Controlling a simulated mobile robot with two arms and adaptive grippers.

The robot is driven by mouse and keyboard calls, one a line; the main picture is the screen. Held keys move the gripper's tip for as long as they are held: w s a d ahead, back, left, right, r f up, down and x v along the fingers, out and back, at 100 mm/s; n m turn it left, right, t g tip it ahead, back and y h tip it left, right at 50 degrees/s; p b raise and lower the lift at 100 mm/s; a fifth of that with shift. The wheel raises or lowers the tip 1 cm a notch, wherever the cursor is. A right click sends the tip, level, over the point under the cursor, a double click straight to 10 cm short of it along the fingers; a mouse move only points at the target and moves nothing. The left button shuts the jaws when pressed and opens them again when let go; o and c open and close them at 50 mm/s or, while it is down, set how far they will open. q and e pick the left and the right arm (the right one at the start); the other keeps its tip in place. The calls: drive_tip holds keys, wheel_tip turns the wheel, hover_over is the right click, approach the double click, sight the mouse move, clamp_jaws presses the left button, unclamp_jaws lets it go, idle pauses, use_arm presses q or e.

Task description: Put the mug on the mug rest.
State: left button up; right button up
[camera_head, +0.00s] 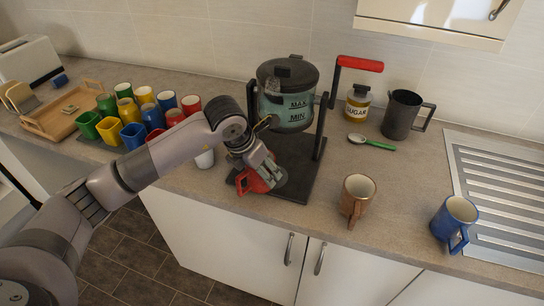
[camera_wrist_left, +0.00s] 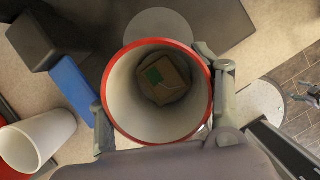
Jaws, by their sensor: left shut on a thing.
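My left gripper (camera_head: 252,162) is shut on a red mug (camera_head: 258,182) at the front left of the black stand. In the left wrist view the mug (camera_wrist_left: 208,95) is seen from above, between the fingers, with a red rim and pale inside. A brownish piece with a green patch (camera_wrist_left: 154,75) lies in it. A grey round disc (camera_wrist_left: 160,24) shows on a dark surface beyond the rim; it may be the mug rest. The mug and hand hide part of the stand's base (camera_head: 296,190); I cannot tell whether the mug touches it. My right gripper is not in view.
A kettle-like pot (camera_head: 289,112) hangs in the stand. Several coloured cups (camera_head: 132,137) stand left, with a wooden tray (camera_head: 50,121). A brown mug (camera_head: 352,207), blue mug (camera_head: 443,228), dark jug (camera_head: 399,118), sugar jar (camera_head: 357,107) and green spoon (camera_head: 373,142) are right.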

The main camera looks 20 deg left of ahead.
sight(270, 156)
use_arm(q)
drive_tip(key=w, duration=0.1)
drive_tip(key=w+d+p, duration=0.1)
drive_tip(key=w+d, duration=0.1)
drive_tip(key=w, duration=0.1)
drive_tip(key=shift+w+r+p, duration=0.1)
drive_tip(key=shift+p, duration=0.2)
drive_tip(key=shift+f+p, duration=0.2)
drive_tip(key=shift+p, duration=0.15)
drive_tip(key=shift+a+f, duration=0.1)
drive_tip(key=shift+f, duration=0.05)
drive_tip(key=shift+f, duration=0.1)
drive_tip(key=o, duration=1)
drive_tip(key=shift+f, duration=0.15)
drive_tip(key=shift+c, duration=0.2)
drive_tip(key=shift+o, duration=1)
drive_tip(key=shift+s, duration=0.2)
